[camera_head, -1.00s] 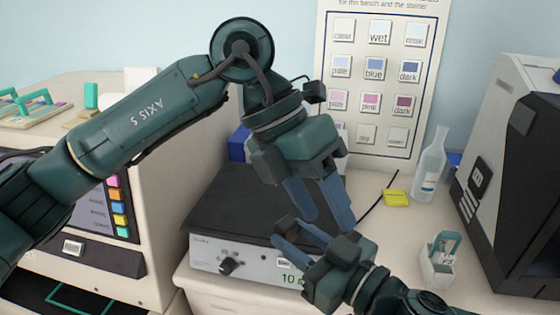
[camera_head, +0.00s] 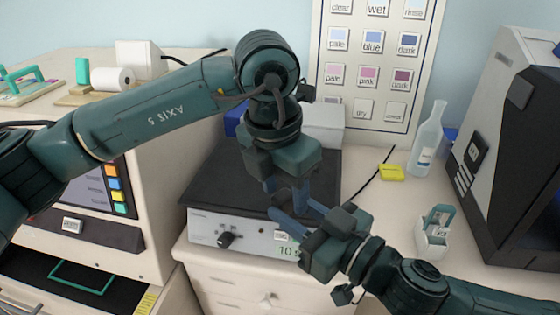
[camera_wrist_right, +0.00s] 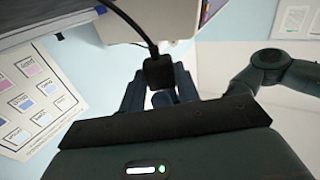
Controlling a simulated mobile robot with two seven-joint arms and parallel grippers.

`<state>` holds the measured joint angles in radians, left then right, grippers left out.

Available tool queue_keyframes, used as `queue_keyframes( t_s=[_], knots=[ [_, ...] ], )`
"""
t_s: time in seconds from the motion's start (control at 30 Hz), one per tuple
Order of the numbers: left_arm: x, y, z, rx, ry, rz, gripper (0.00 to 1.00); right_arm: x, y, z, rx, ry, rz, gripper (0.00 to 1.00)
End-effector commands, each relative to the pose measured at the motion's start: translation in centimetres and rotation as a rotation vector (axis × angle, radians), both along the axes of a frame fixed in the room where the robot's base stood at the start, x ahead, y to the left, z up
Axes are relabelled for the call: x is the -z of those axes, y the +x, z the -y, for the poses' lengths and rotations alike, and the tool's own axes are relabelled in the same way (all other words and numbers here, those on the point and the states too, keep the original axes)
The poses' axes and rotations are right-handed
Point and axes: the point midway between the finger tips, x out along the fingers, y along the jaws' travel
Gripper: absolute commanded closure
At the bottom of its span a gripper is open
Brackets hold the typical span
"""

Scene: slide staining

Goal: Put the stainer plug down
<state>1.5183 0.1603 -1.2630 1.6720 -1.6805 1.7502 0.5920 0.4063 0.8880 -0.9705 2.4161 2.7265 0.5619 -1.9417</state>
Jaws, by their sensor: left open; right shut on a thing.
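The stainer plug (camera_wrist_right: 157,72) is a small black block with a black cable in the right wrist view. It sits between the fingers of my right gripper (camera_wrist_right: 160,92), which is shut on it. In the head view my right gripper (camera_head: 292,207) is low over the front of a black-topped grey box (camera_head: 203,228), and I cannot make out the plug there. My left gripper (camera_head: 286,190) is open, pointing down over the black top, close to my right fingertips. Overlapping fingers hide whether they touch.
A beige machine with coloured buttons (camera_head: 145,225) stands left. A clear bottle (camera_head: 427,145), yellow block (camera_head: 391,172) and small white holder (camera_head: 432,240) stand right, before a dark-fronted machine (camera_head: 505,150). A black cable (camera_head: 372,182) lies on the bench, with some free room around it.

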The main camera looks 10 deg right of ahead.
Motion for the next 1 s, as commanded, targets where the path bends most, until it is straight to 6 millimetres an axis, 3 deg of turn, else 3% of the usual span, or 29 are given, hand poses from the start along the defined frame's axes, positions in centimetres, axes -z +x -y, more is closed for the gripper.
queue_keyframes(
  t_s=[0.2, 0.53, 1.0],
  knots=[
    [1.8, 0.2, 0.2, 0.000, 0.000, 0.000, 0.51, 0.0, 0.0, 0.0, 0.000, 0.001, 0.001, 1.00],
    [2.1, 0.2, 0.3, 0.000, -0.001, 0.001, 0.52, 0.0, 0.0, 0.0, 0.000, 0.001, 0.001, 1.00],
    [2.1, 0.1, 0.3, 0.002, -0.001, 0.000, 0.90, 0.0, 0.0, 0.0, 0.000, 0.001, 0.001, 1.00]
  ],
)
